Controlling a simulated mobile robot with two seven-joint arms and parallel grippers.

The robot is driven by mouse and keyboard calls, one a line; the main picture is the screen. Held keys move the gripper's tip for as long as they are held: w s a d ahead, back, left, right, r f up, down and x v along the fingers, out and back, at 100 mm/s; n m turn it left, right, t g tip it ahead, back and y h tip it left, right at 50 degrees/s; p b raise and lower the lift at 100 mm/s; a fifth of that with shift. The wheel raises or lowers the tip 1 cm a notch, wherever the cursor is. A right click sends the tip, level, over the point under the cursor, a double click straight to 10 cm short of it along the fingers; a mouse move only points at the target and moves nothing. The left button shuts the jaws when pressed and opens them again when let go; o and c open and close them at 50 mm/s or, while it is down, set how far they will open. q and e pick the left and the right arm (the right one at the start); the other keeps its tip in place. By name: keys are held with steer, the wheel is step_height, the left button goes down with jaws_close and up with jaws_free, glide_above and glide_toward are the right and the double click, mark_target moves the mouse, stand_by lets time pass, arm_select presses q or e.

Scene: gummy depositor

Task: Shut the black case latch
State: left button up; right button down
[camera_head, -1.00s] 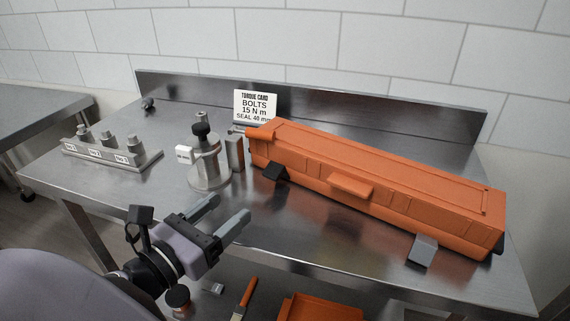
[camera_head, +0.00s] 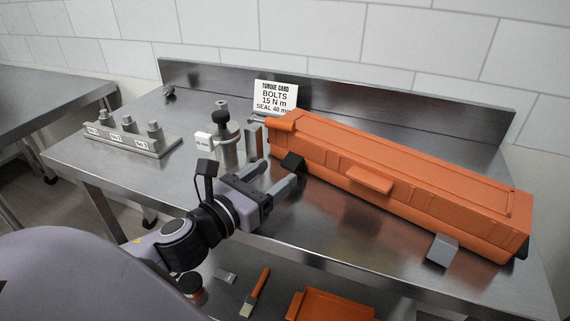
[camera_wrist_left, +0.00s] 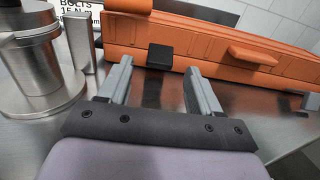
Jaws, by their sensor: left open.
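The orange case (camera_head: 400,185) lies closed-lidded on the steel table, with an orange handle (camera_head: 368,180) on its front. The black case latch (camera_head: 293,162) juts from the case's front near its left end. It also shows in the left wrist view (camera_wrist_left: 160,57), straight ahead between the fingers. A grey latch (camera_head: 442,249) juts from the front near the right end. My left gripper (camera_head: 272,178) is open and empty, just short of the black latch, with a small gap. My right gripper is not in view.
A steel pot-like fixture with a black knob (camera_head: 222,116) stands close left of my gripper. A labelled block with several metal pieces (camera_head: 130,141) is further left. A torque card (camera_head: 275,95) stands behind. A brush (camera_head: 256,293) and orange tray (camera_head: 330,305) lie below.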

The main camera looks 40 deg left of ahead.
mark_target(292, 159)
arm_select(q)
steer(key=shift+w+d, duration=0.15)
steer(key=shift+w, duration=2.05)
steer(key=c, duration=1)
steer(key=shift+r+p, duration=0.25)
steer(key=shift+p, duration=0.4)
steer(key=shift+c, duration=0.2)
steer(key=g+p, duration=0.1)
steer(key=p, duration=0.3)
steer(key=w+r+g+p, duration=0.1)
steer(key=p, duration=0.3)
steer(key=shift+r+p, duration=0.3)
steer(key=shift+w+d+f+g, duration=0.1)
steer(key=shift+w+g, duration=0.15)
steer(key=shift+g, duration=0.45)
steer(key=shift+w+g, duration=0.25)
steer(key=shift+g, duration=0.55)
